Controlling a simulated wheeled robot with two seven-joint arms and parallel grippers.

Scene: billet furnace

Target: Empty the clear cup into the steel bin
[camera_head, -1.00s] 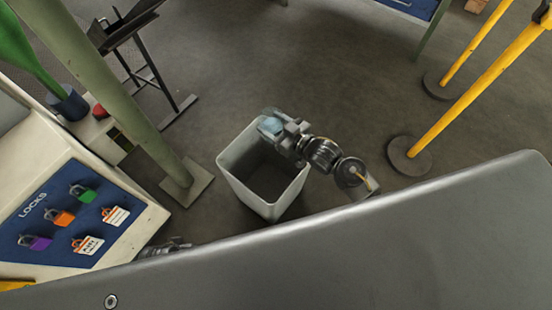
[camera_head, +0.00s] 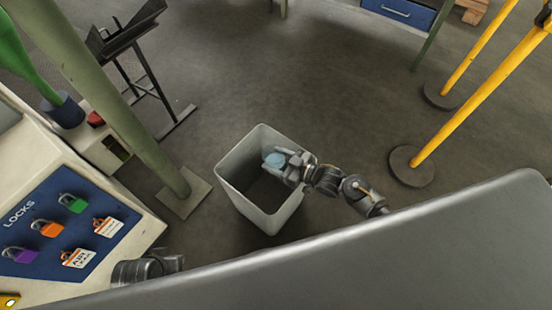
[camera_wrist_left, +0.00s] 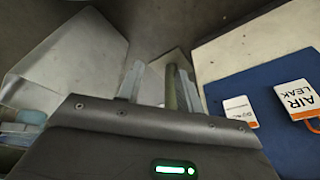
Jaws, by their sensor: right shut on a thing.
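The clear cup (camera_head: 275,160) looks pale blue and lies in my right gripper (camera_head: 283,165), which is shut on it over the bin's opening. The cup appears tilted; its contents cannot be made out. The steel bin (camera_head: 246,206) is a grey, square, open-topped container standing on the floor, its inside dark. It also shows at the left of the left wrist view (camera_wrist_left: 70,60), with a bluish piece of the cup (camera_wrist_left: 30,117) at the edge. My left gripper (camera_wrist_left: 160,80) is open and empty, its two fingers apart. In the head view, part of my left arm shows low at left.
A white cabinet with a blue lock board (camera_head: 70,235) stands at left. A green post (camera_head: 150,150) on a square foot rises beside the bin. Yellow posts (camera_head: 470,105) on round bases stand at right.

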